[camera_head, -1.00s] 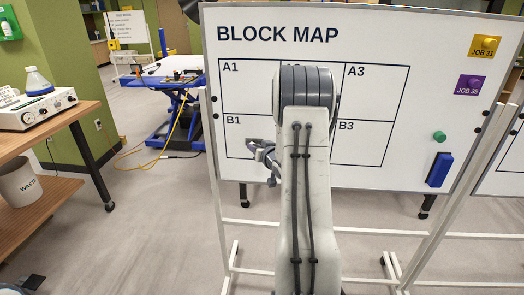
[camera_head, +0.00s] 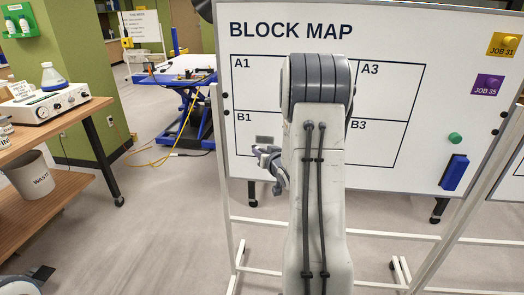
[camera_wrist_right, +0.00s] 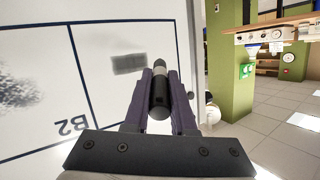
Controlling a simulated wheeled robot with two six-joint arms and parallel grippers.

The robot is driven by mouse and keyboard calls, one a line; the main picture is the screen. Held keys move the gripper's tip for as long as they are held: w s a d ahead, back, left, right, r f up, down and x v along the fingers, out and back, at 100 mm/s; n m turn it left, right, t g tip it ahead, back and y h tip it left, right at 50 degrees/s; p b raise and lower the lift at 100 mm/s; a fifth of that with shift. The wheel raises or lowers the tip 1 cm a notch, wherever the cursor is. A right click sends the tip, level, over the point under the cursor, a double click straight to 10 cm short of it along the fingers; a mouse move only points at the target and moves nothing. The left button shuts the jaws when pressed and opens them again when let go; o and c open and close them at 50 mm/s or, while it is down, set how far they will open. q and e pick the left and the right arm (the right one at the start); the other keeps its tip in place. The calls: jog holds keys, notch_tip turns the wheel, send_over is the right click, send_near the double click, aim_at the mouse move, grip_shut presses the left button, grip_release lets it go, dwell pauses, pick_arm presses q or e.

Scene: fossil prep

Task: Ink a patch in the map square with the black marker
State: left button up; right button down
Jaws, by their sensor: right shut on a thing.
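The whiteboard (camera_head: 440,95) carries a BLOCK MAP grid (camera_head: 301,109) with labels A1, A3, B1 and B3 in view. A grey rectangular patch (camera_head: 264,140) lies in square B1; it also shows in the right wrist view (camera_wrist_right: 129,63), beside the line bordering B2. My right gripper (camera_head: 268,158) is just below that patch in the head view, partly behind my arm. In the right wrist view my right gripper (camera_wrist_right: 158,88) is shut on the black marker (camera_wrist_right: 159,92), which points towards the board. Whether its tip touches the board is unclear.
A blue eraser (camera_head: 454,172), a green magnet (camera_head: 455,138) and two job tags are on the board's right side. A wooden bench (camera_head: 75,113) and a waste bin (camera_head: 30,175) stand left. A blue lift table (camera_head: 185,125) is behind. Open floor lies front left.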

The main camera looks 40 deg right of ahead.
jog(key=shift+s+a, duration=0.4)
jog(key=shift+a, duration=0.1)
jog(key=shift+s+a+b, duration=0.5)
jog(key=shift+s+a, duration=0.5)
jog(key=shift+a, duration=0.1)
